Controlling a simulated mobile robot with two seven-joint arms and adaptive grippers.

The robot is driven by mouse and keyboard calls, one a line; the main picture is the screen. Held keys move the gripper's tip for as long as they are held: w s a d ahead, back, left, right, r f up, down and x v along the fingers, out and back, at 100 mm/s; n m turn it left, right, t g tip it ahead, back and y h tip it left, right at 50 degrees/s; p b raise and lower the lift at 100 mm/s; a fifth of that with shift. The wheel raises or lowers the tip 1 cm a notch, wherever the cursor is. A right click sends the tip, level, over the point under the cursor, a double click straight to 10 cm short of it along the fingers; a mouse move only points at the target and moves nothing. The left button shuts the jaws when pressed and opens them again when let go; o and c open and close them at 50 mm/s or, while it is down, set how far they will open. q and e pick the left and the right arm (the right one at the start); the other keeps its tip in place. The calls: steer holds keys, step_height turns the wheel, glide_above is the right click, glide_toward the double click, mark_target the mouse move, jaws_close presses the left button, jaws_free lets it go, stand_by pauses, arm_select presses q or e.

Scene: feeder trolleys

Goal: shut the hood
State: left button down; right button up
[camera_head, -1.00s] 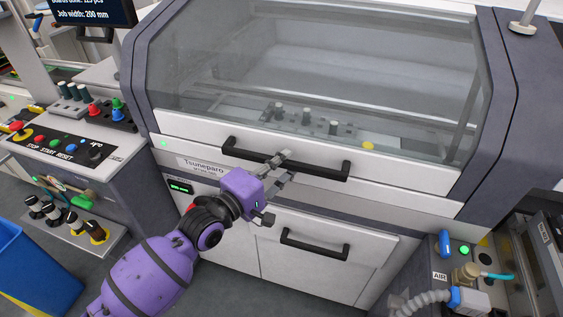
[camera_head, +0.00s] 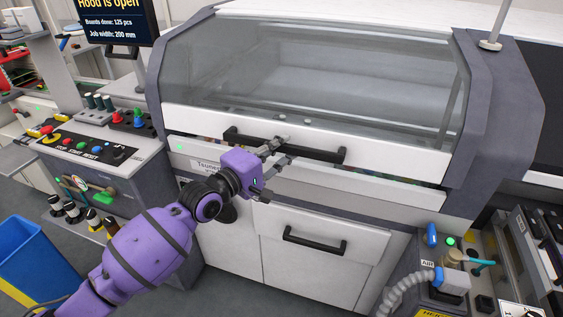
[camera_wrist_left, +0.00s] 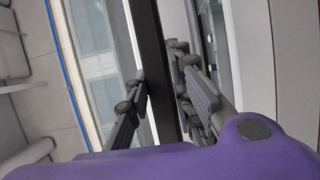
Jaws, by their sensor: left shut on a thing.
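The hood (camera_head: 190,124) is a white-framed cover with a large clear window on the grey machine. It stands slightly open, with a narrow gap under its white front bar where coloured parts show. A black bar handle (camera_head: 318,152) runs along that front bar. My left gripper (camera_head: 281,147) is shut on the handle near its middle left. In the left wrist view the handle (camera_wrist_left: 150,45) passes between the two fingers of the gripper (camera_wrist_left: 160,90). My right gripper is not in view.
A screen (camera_head: 112,22) at the upper left reads "Hood is open". A button panel (camera_head: 90,145) stands to the left, above a blue bin (camera_head: 35,265). A lower door has a black handle (camera_head: 314,244). An air unit with a grey hose (camera_head: 408,287) is at the lower right.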

arm_select(q)
steer(key=shift+s+r, duration=0.1)
steer(key=shift+r, duration=0.35)
steer(key=shift+f, duration=0.1)
steer(key=c, duration=1.6)
jaws_free()
steer(key=shift+o, duration=0.2)
steer(key=shift+f, duration=0.1)
steer(key=v, duration=1.1)
steer(key=shift+s+a, duration=0.25)
steer(key=shift+a, duration=0.1)
steer(key=shift+f, duration=0.1)
